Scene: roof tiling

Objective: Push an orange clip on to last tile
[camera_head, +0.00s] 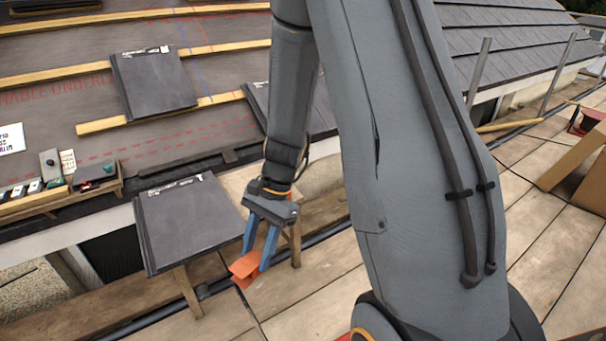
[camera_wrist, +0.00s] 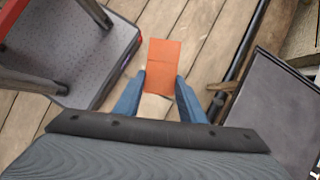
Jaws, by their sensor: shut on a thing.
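My gripper (camera_head: 254,262) has blue fingers and is shut on an orange clip (camera_head: 245,268). It holds the clip in the air over the plank walkway, just right of a stack of dark tiles. The clip also shows in the wrist view (camera_wrist: 163,65), as a flat orange piece between and beyond the fingertips. Dark tiles (camera_head: 155,84) lie stacked on the roof battens. Another dark tile (camera_head: 257,95) on the roof is partly hidden behind my arm. I cannot tell which tile is the last one.
A stack of dark tiles (camera_head: 188,222) stands on a wooden stand beside the gripper. A wooden tray (camera_head: 60,195) with small items sits at the roof edge. A cardboard box (camera_head: 577,165) is at right. A dark pipe (camera_head: 325,233) runs along the planks (camera_head: 310,300).

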